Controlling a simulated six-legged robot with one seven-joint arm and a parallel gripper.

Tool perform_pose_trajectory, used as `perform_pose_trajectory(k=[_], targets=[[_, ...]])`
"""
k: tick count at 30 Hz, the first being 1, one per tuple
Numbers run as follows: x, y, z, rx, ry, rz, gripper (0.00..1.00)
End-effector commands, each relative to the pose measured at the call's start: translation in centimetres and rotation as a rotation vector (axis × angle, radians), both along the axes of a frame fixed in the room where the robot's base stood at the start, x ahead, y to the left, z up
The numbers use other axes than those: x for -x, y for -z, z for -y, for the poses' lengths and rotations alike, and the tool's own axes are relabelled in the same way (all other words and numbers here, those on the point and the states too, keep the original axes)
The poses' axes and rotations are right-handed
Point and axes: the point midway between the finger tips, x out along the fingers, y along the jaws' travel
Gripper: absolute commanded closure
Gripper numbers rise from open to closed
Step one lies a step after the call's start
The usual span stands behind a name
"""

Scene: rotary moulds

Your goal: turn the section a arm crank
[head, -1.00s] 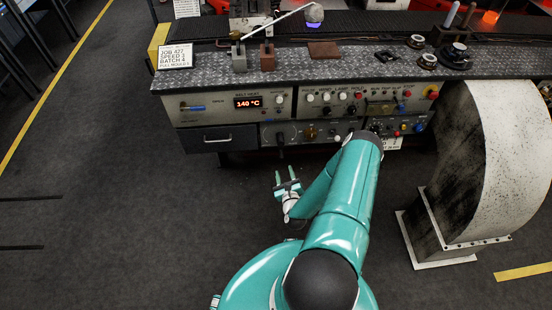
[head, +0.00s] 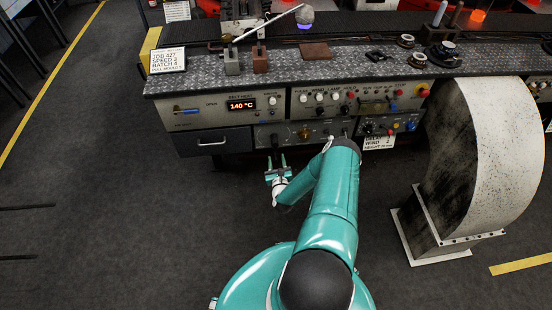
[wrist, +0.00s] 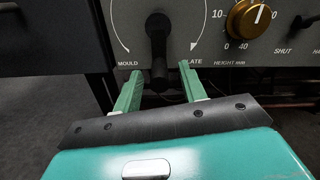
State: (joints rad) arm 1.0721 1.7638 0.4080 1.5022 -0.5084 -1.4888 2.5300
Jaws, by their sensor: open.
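The black arm crank (wrist: 158,48) hangs handle-down on the grey panel in the wrist view, between the printed words MOULD and PLATE. In the head view the crank (head: 275,141) is small, just beyond my gripper. My gripper (head: 276,156) is open in front of the lower panel. In the wrist view its two green fingers (wrist: 161,72) point at the panel, one on each side of the crank's lower end in the picture. The fingers look clear of it, and I cannot tell how much depth separates them.
A brass height knob (wrist: 248,18) is right of the crank. A dark drawer (head: 213,142) is left of it in the head view. A large pale curved housing (head: 505,150) stands at the right. The floor (head: 120,220) at left is clear.

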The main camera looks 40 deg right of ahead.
Motion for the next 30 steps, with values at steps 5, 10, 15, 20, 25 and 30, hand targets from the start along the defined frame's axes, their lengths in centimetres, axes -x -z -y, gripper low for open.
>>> perform_pose_trajectory(k=[5,10,15,20,25,30], targets=[[-1.33,0.02,0.74,0.0,-0.001,0.0,0.59],[-1.51,0.01,0.93,0.0,0.0,0.0,0.59],[-1.49,0.01,0.91,0.0,-0.001,0.0,0.68],[-1.48,0.01,0.9,0.0,-0.001,0.0,1.0],[-1.46,0.0,0.91,0.002,-0.001,-0.002,1.0],[-1.38,0.01,1.01,0.022,-0.001,-0.017,1.0]])
